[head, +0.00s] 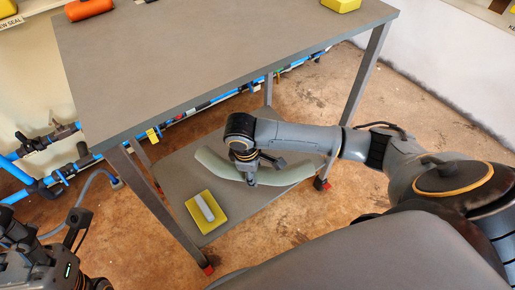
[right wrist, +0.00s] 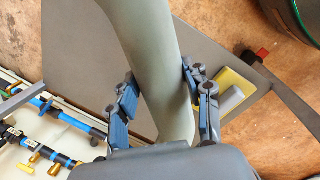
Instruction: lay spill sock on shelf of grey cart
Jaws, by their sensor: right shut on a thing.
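The spill sock (head: 292,174) is a long, curved, pale grey-green tube. It is over the lower shelf (head: 172,172) of the grey cart (head: 190,50); I cannot tell whether it touches the shelf. My right gripper (head: 251,180) is shut on the sock near its middle. In the right wrist view the sock (right wrist: 150,50) passes between the fingers of my right gripper (right wrist: 160,100), and the shelf (right wrist: 80,50) is behind it. My left gripper (head: 48,225) is at the lower left, away from the cart. Its fingers appear spread and empty.
A yellow sponge-like block with a grey piece (head: 207,211) sits at the shelf's front. An orange item (head: 88,8) and a yellow item (head: 341,4) are on top. Blue pipes (head: 62,172) run behind.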

